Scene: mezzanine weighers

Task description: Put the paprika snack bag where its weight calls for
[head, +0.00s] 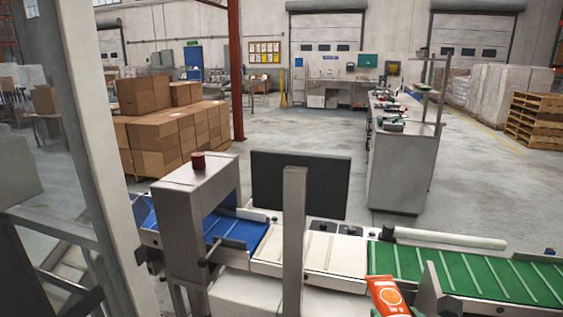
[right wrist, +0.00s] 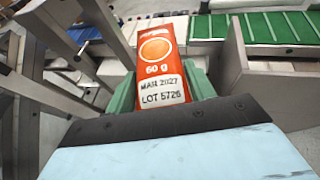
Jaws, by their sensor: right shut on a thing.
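The paprika snack bag (head: 388,296) is orange-red with a round orange emblem, at the lower right of the head view. In the right wrist view the bag (right wrist: 157,62) reads "60 g", "MAR 2027" and "LOT 5726". My right gripper (right wrist: 160,88) is shut on it, green fingers on both sides. The bag is in front of a conveyor line: a blue belt (head: 228,228) at left, a white section (head: 318,250) in the middle, a green ribbed belt (head: 480,274) at right. No weight readout is visible. My left gripper is out of view.
A grey housing (head: 187,215) with a dark red cylinder on top spans the blue belt. A dark screen (head: 300,183) and an upright post (head: 294,240) stand by the white section. A grey plate (head: 437,290) stands right of the bag. A workbench (head: 398,180) stands behind.

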